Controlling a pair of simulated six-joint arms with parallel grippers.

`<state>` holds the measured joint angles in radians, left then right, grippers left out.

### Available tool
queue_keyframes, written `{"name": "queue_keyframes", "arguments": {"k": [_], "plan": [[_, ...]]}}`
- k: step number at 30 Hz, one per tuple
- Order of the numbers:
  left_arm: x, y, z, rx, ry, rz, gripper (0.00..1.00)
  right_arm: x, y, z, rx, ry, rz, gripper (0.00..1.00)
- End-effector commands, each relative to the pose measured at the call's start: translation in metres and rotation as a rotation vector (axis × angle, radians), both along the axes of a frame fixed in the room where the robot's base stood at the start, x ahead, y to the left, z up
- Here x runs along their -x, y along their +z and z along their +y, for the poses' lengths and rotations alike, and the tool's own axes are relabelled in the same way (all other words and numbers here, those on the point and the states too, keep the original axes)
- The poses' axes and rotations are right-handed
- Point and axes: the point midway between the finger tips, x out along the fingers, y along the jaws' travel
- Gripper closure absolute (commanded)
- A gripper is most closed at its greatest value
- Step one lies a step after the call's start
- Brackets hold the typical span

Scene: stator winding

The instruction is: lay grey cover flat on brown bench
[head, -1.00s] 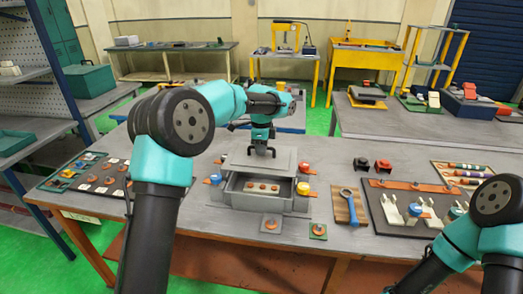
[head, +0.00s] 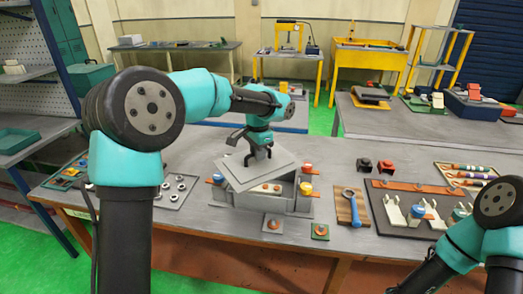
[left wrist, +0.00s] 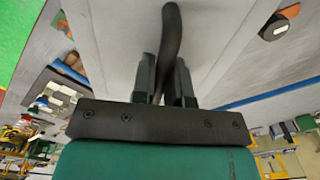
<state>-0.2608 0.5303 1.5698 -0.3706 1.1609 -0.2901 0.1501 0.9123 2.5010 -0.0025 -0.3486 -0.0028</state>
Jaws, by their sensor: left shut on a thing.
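The grey cover (head: 285,165) is a flat plate, turned askew and tilted above an open grey box (head: 268,206) on the bench. My left gripper (head: 258,157) is over the cover and shut on its dark handle. In the left wrist view the curved black handle (left wrist: 171,30) runs between the left fingers (left wrist: 164,85), with the pale cover (left wrist: 115,45) beyond. Whether the cover's lower edge touches the box I cannot tell. The bench (head: 190,222) has a grey top and a brown front. My right gripper is out of view.
Red and blue-yellow parts sit beside the box. A wooden board with a blue wrench (head: 352,205), black and red blocks (head: 374,165) and a fixture board (head: 400,208) lie to the right. A tray of rings (head: 177,190) lies left. Bare bench top lies between tray and box.

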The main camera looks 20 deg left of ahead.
Motion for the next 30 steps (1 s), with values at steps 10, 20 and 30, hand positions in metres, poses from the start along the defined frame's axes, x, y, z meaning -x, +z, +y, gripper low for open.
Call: {"name": "queue_keyframes", "arguments": {"k": [10,20,30], "plan": [[0.049,0.01,0.003,0.002,0.486,-0.002,1.0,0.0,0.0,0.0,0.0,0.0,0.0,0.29],[0.071,0.011,0.005,0.002,0.718,-0.001,1.0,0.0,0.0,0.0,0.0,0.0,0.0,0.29],[0.071,0.011,0.005,0.002,0.721,-0.001,1.0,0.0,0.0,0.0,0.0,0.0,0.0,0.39]]}}
